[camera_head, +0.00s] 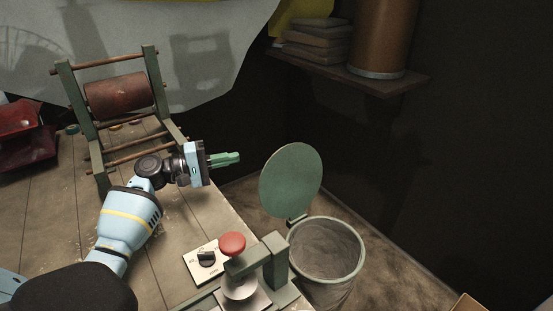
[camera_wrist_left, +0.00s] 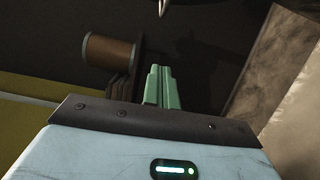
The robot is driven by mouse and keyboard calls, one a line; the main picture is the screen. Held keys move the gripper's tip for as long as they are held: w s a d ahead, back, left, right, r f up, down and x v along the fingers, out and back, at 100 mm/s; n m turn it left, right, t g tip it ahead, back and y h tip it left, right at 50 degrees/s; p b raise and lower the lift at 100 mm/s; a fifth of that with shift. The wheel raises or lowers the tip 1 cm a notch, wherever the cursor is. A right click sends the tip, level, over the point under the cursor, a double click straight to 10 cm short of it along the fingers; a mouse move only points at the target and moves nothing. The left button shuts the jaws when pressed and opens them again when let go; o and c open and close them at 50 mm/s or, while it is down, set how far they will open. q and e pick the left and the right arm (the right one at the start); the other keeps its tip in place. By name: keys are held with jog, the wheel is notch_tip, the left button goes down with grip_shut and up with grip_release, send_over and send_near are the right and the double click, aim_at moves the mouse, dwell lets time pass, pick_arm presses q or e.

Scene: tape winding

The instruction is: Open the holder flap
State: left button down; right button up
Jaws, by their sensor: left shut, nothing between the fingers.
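My left gripper (camera_head: 238,157) has green fingers pressed together with nothing between them. It points right, past the table edge, above and left of the bin's round lid. The shut fingers also show in the left wrist view (camera_wrist_left: 160,70). A green frame holder (camera_head: 70,92) with a dark red-brown roll (camera_head: 118,95) stands on the table, left of and behind my gripper. A green device (camera_head: 275,262) with a red knob (camera_head: 232,244) sits at the table's front right edge. I cannot tell which part is the holder flap. My right gripper is not in view.
A grey-green bin (camera_head: 325,255) with its round green lid (camera_head: 291,180) raised stands right of the table (camera_head: 180,235). A small dial panel (camera_head: 205,259) lies near the red knob. A wall shelf (camera_head: 405,82) holds a brown drum (camera_head: 382,38) and stacked slabs. A red object (camera_head: 25,140) is at left.

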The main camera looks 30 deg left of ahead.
aim_at(288, 181)
pick_arm(q)
jog(key=w+d+p, duration=0.3)
jog(key=w+d, duration=0.2)
jog(key=d, duration=0.4)
jog(key=shift+w+r+t, duration=0.2)
jog(key=shift+r+t, duration=0.1)
dwell(0.5)
jog(key=shift+d, duration=0.1)
